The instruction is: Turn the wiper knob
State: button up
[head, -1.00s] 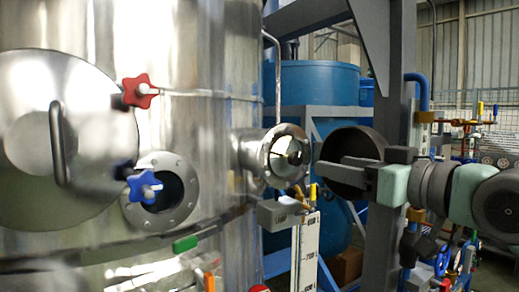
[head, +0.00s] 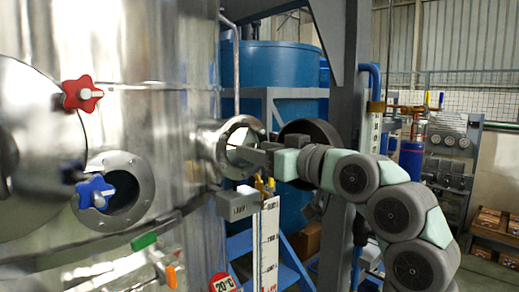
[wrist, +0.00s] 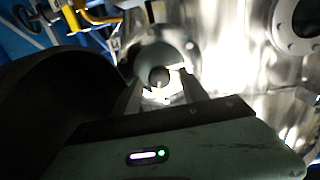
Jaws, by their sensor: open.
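The flanged sight-glass port (head: 228,128) sticks out from the steel vessel in the head view. In the wrist view, a small dark round knob (wrist: 158,76), which looks like the wiper knob, sits at the middle of the round port face. My gripper (head: 243,157) reaches in from the right, with its fingers at the port opening. In the wrist view my gripper (wrist: 158,90) is open, with one finger on each side of the knob. I cannot tell whether either finger touches it. In the head view my fingers hide the knob.
A dark round cover (head: 318,132) stands close beside my gripper, and also fills the left of the wrist view (wrist: 50,90). A grey box (head: 238,205) and a white scale (head: 267,245) are just below. Red (head: 82,94) and blue (head: 94,192) star knobs are at left.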

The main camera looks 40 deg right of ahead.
grip_shut()
dwell(0.4)
jog(key=shift+f+n+b, duration=0.1)
jog(key=shift+n+b, duration=0.2)
jog(key=shift+b, duration=0.2)
jog(key=shift+a+n+b, duration=0.15)
jog(key=shift+n+b, duration=2.5)
jog(key=shift+n, duration=4.05)
